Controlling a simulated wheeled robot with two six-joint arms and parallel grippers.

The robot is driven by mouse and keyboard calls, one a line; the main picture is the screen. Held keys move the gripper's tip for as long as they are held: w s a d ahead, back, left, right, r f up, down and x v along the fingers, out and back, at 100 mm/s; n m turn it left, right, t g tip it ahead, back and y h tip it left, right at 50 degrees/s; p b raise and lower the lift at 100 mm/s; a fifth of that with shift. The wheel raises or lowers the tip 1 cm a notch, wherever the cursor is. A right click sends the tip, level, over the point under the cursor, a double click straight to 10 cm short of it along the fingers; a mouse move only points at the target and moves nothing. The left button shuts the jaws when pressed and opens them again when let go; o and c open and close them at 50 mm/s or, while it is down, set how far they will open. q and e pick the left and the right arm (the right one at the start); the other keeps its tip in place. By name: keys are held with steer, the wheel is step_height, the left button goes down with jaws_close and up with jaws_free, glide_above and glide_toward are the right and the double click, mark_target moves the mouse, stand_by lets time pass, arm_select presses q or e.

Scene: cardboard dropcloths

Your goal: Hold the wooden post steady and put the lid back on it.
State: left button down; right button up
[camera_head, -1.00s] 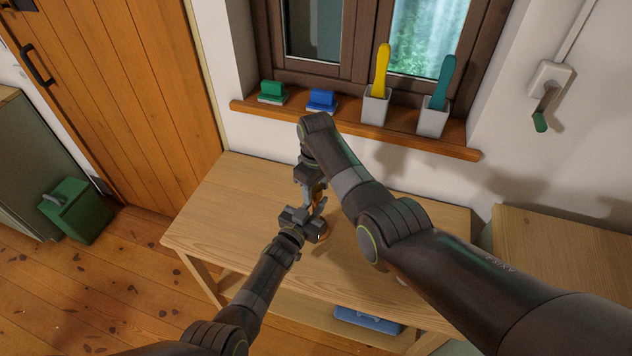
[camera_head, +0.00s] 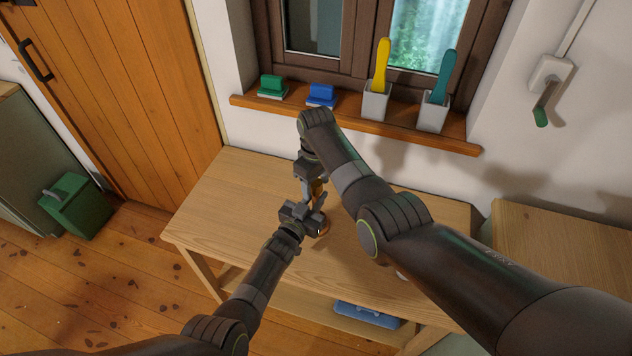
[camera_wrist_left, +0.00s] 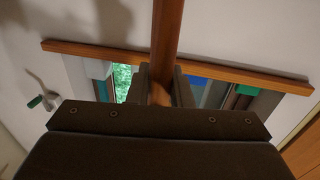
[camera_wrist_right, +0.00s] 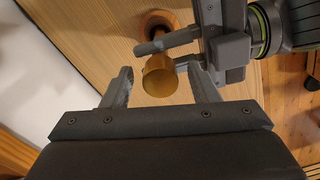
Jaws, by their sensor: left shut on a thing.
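The wooden post (camera_head: 319,187) stands upright on the table, mostly hidden by my arms in the head view. My left gripper (camera_head: 308,213) is shut around the post; the left wrist view shows the brown shaft (camera_wrist_left: 167,35) between its fingers. In the right wrist view I look down on a golden round top (camera_wrist_right: 160,78) and a brown round base (camera_wrist_right: 158,22). I cannot tell whether that top is the lid or bare post. My right gripper (camera_wrist_right: 162,88) is open above it, fingers either side and apart from it. No separate lid is clearly visible.
The table (camera_head: 235,180) is clear at left. The sill (camera_head: 350,125) behind holds a green brush (camera_head: 272,87), a blue brush (camera_head: 321,95) and two cups (camera_head: 376,103) with yellow and teal handles. A blue thing (camera_head: 367,315) lies on the lower shelf.

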step_height(320, 180, up, 12)
stand_by(0.8)
arm_select(q)
steer(key=c, duration=1.2)
jaws_free()
steer(key=shift+c, duration=0.2)
steer(key=shift+s+a+p, duration=0.35)
steer(key=shift+s+p, duration=0.05)
steer(key=shift+s, duration=0.15)
steer(key=p+v, duration=0.3)
steer(key=v, duration=1.3)
arm_select(e)
step_height(320, 180, up, 4)
